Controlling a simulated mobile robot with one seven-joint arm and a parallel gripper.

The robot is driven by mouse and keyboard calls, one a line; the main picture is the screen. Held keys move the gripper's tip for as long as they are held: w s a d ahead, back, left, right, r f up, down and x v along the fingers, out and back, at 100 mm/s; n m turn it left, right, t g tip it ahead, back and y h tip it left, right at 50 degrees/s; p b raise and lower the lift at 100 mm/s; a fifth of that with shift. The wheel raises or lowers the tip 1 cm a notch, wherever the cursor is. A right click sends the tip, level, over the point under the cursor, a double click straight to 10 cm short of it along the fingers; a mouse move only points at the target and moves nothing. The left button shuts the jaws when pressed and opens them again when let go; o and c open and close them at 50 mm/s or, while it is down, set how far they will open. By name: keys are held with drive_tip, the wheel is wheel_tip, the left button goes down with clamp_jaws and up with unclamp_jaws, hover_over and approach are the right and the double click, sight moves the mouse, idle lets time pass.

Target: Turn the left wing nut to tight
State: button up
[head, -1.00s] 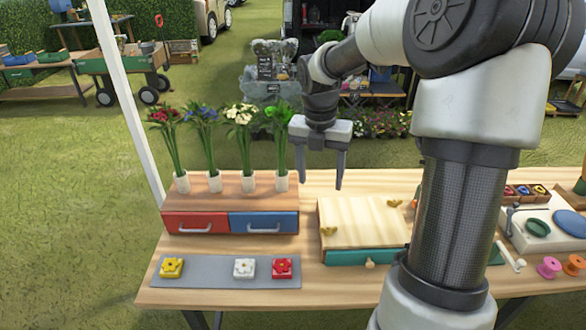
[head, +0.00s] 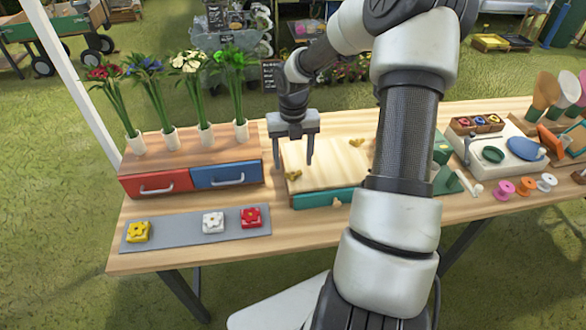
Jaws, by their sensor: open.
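A pale wooden board (head: 325,160) lies on top of a green box with a drawer front (head: 315,200). Small brass wing nuts sit on the board: the left one (head: 293,175) at its front left corner, one (head: 357,142) at the back right, and one (head: 350,182) at the front right, partly against my arm. My gripper (head: 293,161) is open and empty, fingers pointing down, above the board's left part. In the picture its fingertips end just above the left wing nut; I cannot tell the exact height. The board's right side is hidden behind my arm.
Left of the board stand a red drawer (head: 157,185) and a blue drawer (head: 227,174) under several flower bunches. A grey mat (head: 180,231) with flower blocks lies in front. Tools and spools (head: 503,190) stand at the right.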

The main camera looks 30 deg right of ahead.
sight(293, 174)
drive_tip(key=shift+f, duration=2.05)
drive_tip(key=c, duration=1)
drive_tip(key=shift+c, duration=0.2)
